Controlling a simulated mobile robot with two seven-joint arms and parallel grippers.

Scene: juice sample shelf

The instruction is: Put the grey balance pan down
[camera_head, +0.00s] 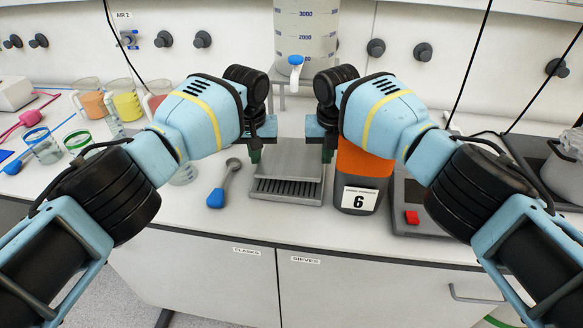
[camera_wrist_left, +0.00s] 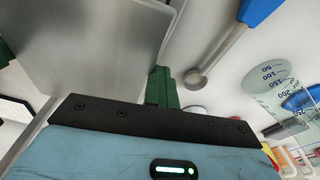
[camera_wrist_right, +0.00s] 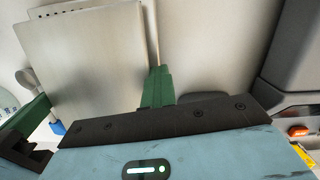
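The grey balance pan (camera_head: 290,160) is a square metal plate between my two grippers, level or nearly so. It fills the upper left of the left wrist view (camera_wrist_left: 90,50) and of the right wrist view (camera_wrist_right: 88,60). My left gripper (camera_head: 256,153) has its green fingers together on the pan's left edge. My right gripper (camera_head: 327,152) has its fingers together on the right edge. A grey slotted base (camera_head: 286,190) shows under and in front of the pan; I cannot tell whether they touch. The dark balance (camera_head: 412,218) with a red button stands at the right.
An orange and grey container (camera_head: 360,180) labelled 6 stands close right of my right gripper. A blue-handled scoop (camera_head: 217,197) lies left of the base. A large graduated vessel (camera_head: 305,40) stands behind. Beakers of coloured juice (camera_head: 127,103) stand at the left.

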